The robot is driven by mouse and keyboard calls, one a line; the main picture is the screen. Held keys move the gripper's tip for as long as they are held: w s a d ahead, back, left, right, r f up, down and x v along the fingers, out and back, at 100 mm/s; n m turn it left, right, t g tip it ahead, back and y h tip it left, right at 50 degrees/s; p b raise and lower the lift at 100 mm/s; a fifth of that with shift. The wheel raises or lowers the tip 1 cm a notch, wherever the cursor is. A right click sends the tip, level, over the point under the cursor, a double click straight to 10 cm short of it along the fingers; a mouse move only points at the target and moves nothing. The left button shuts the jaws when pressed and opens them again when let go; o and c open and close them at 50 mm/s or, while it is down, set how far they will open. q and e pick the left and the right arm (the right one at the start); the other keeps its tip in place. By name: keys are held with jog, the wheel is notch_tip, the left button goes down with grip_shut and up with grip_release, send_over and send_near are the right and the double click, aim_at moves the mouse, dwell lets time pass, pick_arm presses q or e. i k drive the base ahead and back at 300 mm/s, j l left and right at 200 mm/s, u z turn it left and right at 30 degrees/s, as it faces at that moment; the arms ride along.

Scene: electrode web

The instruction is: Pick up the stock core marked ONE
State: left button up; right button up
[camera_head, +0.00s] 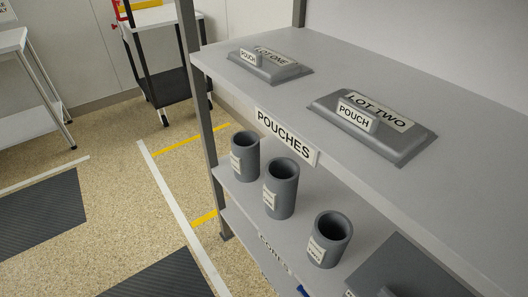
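Three grey hollow cylinders with white labels stand upright on the middle shelf board: a left one (245,156), a taller middle one (281,188) and a right one (329,239). They look like the cores. Their label text is too small to read, so I cannot tell which is marked ONE. A partly cut-off sign below (275,252) seems to begin with "CORE". Neither of my grippers is in view.
The top shelf (330,75) holds two grey pouches, LOT ONE (271,66) and LOT TWO (372,124), above a POUCHES sign (286,136). A shelf post (198,110) stands at the left. A grey box (410,270) sits right of the cylinders. A cart (165,60) stands behind.

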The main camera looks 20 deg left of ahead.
aim_at(282, 174)
jog(key=j+u, duration=0.1)
jog(key=u, duration=0.4)
jog(key=z, duration=0.8)
jog(key=i+j+z, duration=0.1)
jog(key=j+z, duration=0.7)
jog(key=j, duration=0.15)
jog(key=j+z, duration=0.35)
jog(key=j, duration=0.15)
